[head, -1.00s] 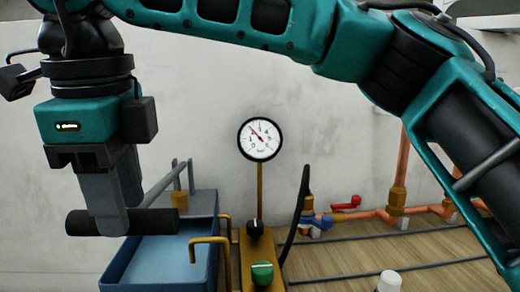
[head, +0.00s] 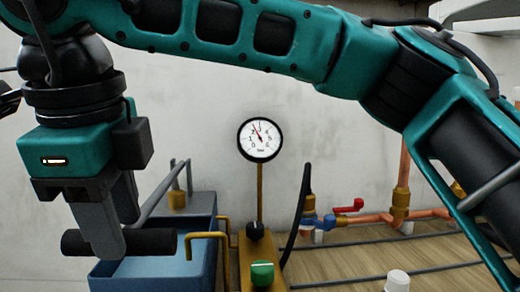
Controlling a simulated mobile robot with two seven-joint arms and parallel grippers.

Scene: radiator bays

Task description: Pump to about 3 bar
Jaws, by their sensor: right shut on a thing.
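My right gripper (head: 110,243) is shut on the black grip of the pump handle (head: 155,242) at the lower left, over the blue tank. The grey lever (head: 160,192) runs from behind the gripper up to a pivot at the tank's back. The round pressure gauge (head: 260,139) stands on a brass stem. Its needle points up and slightly left, seemingly between 2 and 3; the numbers are small. A black knob (head: 255,230) and a green knob (head: 262,273) sit on the brass block below. My left gripper is not in view.
The blue tank (head: 200,262) has a brass bent pipe (head: 208,236) at its right side. A black hose (head: 297,215) rises beside the block. Copper pipes (head: 375,218) with red and blue valve handles are at right. A white cap (head: 397,281) stands in front.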

